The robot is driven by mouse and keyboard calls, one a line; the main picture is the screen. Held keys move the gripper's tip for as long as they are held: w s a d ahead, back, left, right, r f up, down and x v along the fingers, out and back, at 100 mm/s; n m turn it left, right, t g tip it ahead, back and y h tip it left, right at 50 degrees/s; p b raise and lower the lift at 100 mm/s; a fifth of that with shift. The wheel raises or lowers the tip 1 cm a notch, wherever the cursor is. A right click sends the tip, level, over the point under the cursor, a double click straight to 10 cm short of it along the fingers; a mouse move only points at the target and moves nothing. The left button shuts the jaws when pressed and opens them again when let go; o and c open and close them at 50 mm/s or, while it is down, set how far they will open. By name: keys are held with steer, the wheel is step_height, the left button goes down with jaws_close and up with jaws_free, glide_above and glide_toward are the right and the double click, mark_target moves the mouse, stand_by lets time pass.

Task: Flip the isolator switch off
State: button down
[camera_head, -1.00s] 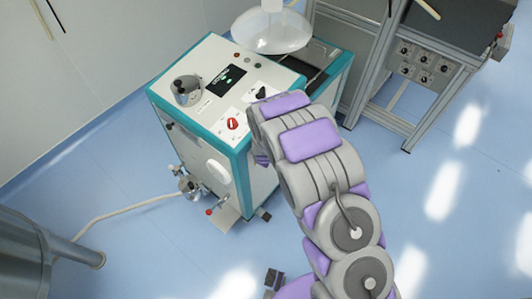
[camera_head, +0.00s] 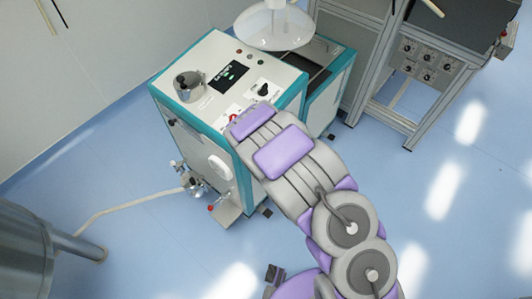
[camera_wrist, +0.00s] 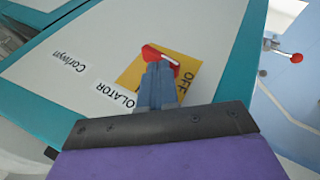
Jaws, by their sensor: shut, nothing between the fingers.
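The isolator switch (camera_wrist: 160,57) is a red knob on a yellow plate marked OFF (camera_wrist: 187,74), on the white machine's top panel in the wrist view. In the head view only a bit of the red switch (camera_head: 233,117) shows beside my arm. My gripper (camera_wrist: 158,70) is shut, with its fingertips at the red knob and overlapping its lower part in the wrist view. I cannot tell whether the fingers touch the knob. Its fingers hide part of the plate and its lettering. In the head view my arm hides the gripper.
The machine (camera_head: 215,95) has teal edges, a small display (camera_head: 229,76), a black knob (camera_head: 263,90) and a metal pot (camera_head: 188,86) on top. A red-tipped valve handle (camera_wrist: 296,58) sticks out at its side. A framed bench (camera_head: 425,70) stands to the right. Blue floor is clear at the lower right.

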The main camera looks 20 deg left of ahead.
steer(key=shift+w+d+f, duration=0.2)
steer(key=shift+w+d, duration=0.05)
steer(key=shift+w, duration=0.15)
steer(key=a+p+v, duration=0.1)
steer(key=p+v, duration=0.2)
steer(key=v, duration=0.9)
steer(key=shift+r, duration=0.6)
